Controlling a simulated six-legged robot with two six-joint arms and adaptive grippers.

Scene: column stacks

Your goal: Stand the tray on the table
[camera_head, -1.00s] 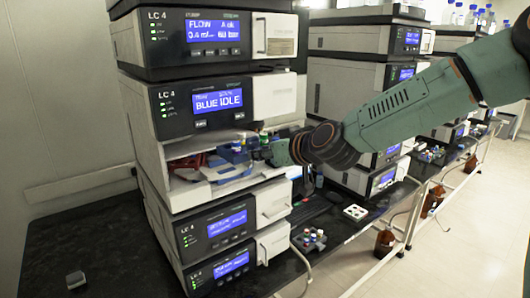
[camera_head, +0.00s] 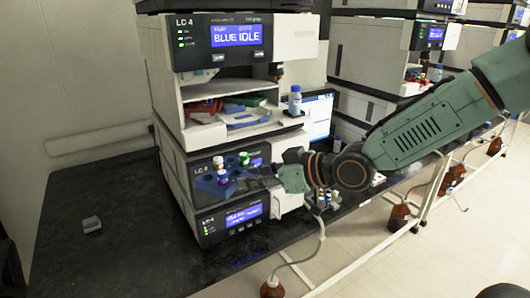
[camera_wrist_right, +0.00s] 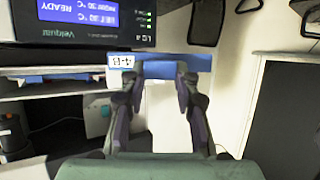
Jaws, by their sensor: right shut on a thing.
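The tray (camera_head: 208,185) is a small blue rack carrying a few vials with white, green and dark caps. My right gripper (camera_head: 266,177) is shut on its right side in the head view. It holds the tray roughly level in front of the lower LC unit, above the table. In the right wrist view the tray's blue edge (camera_wrist_right: 200,63), with a white "4-B" label, lies across both fingertips (camera_wrist_right: 160,80). My left gripper is not in view.
The LC stack (camera_head: 170,110) stands close behind the tray. A small grey block (camera_head: 91,224) lies on the left of the table.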

